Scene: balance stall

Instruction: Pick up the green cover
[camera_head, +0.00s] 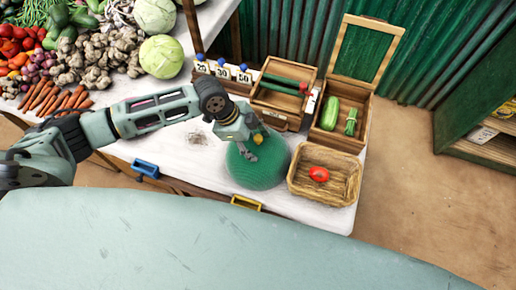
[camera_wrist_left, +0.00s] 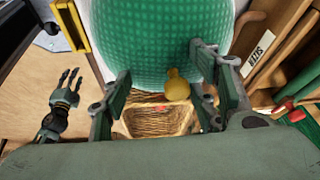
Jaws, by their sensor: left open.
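The green cover (camera_head: 257,171) is a rounded dome with a woven look, standing on the white-topped table left of the basket. It fills the upper middle of the left wrist view (camera_wrist_left: 150,45). Its yellow knob (camera_wrist_left: 178,84) shows between the fingers of my left gripper (camera_wrist_left: 163,88). In the head view my left gripper (camera_head: 250,146) is over the cover's top, open, with the knob beside its fingers. I cannot tell whether the fingers touch the knob. What is under the cover is hidden. A dark hand, apparently my right gripper (camera_wrist_left: 65,100), shows at the left of the wrist view.
A wicker basket (camera_head: 345,180) with a red tomato (camera_head: 319,174) stands close right of the cover. Behind are number cards (camera_head: 222,71), a wooden box (camera_head: 282,102) and an open-lidded box (camera_head: 340,133). Vegetables fill the far left. Blue (camera_head: 145,169) and yellow (camera_head: 246,202) frames sit at the front edge.

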